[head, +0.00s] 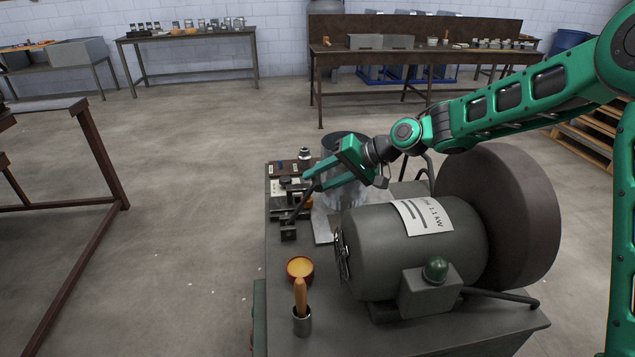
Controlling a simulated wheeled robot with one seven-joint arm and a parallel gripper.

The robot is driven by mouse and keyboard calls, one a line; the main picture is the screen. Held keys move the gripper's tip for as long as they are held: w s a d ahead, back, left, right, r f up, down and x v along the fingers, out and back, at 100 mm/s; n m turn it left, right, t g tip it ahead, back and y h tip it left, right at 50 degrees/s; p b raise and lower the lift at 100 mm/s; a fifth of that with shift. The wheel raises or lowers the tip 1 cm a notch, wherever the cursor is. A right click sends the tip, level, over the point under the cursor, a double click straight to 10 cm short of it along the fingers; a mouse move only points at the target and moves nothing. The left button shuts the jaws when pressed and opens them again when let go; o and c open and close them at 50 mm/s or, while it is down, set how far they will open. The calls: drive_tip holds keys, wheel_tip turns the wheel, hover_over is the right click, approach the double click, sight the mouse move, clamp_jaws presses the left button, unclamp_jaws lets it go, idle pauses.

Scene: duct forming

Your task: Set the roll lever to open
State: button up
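My gripper (311,181) reaches in from the right over the machine bench, with its two green fingers pointing left and a gap between them. A thin dark lever (297,212) rises at a tilt from a small black block at the bench's left side; I take it to be the roll lever. Its upper end is close to my fingertips. I cannot tell whether they touch or whether the end lies between them. A grey sheet-metal cylinder (325,201) stands just behind and below my gripper, partly hidden by it. The lever's open or closed setting cannot be read.
A grey motor (415,250) with a large dark wheel (505,215) fills the bench's right side. Small dark fittings (288,180) crowd the far left.

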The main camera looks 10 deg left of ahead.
drive_tip(key=v, duration=0.9)
drive_tip(key=shift+d, duration=0.3)
drive_tip(key=shift+r, duration=0.15)
